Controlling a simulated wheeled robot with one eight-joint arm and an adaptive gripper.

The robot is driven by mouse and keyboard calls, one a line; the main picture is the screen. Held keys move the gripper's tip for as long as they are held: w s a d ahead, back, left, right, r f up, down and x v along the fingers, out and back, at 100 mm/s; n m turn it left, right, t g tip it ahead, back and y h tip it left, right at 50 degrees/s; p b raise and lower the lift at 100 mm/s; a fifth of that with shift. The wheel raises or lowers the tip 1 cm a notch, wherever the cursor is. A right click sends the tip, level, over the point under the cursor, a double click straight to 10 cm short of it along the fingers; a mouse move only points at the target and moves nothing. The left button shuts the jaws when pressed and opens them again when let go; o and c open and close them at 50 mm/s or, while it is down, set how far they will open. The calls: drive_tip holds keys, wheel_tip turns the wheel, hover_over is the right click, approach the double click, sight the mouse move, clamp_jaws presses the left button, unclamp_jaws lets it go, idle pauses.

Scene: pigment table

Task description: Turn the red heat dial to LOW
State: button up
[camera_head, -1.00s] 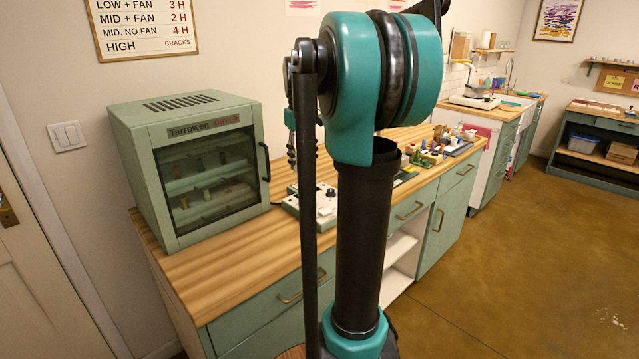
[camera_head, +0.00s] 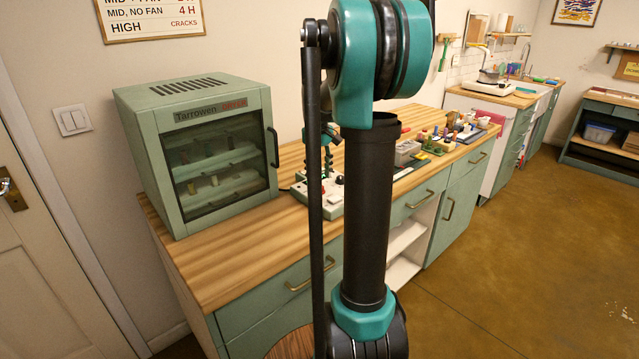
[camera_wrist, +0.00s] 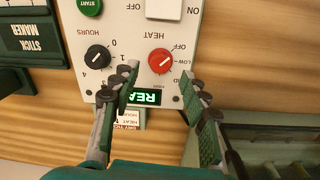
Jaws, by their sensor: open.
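In the wrist view, the red heat dial (camera_wrist: 160,61) sits on the pale control panel (camera_wrist: 135,30), under the upside-down word HEAT. The labels OFF and LOW show beside it. The exact setting of its pointer is hard to read. My gripper (camera_wrist: 160,82) is open, its two fingers apart on either side and just short of the dial, with nothing between them. I cannot tell if the fingers touch the panel. In the head view the control box (camera_head: 325,200) is partly hidden behind my arm.
A black hours dial (camera_wrist: 97,58), a green START button (camera_wrist: 90,6) and a white switch (camera_wrist: 165,8) share the panel. A lit green display (camera_wrist: 146,98) is between the fingers. The green drying cabinet (camera_head: 150,160) stands left of the box. The wooden counter (camera_head: 235,240) in front is clear.

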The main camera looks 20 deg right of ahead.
sight(320, 187)
drive_tip(key=shift+f, duration=1.85)
drive_tip(key=shift+c, duration=0.4)
clamp_jaws()
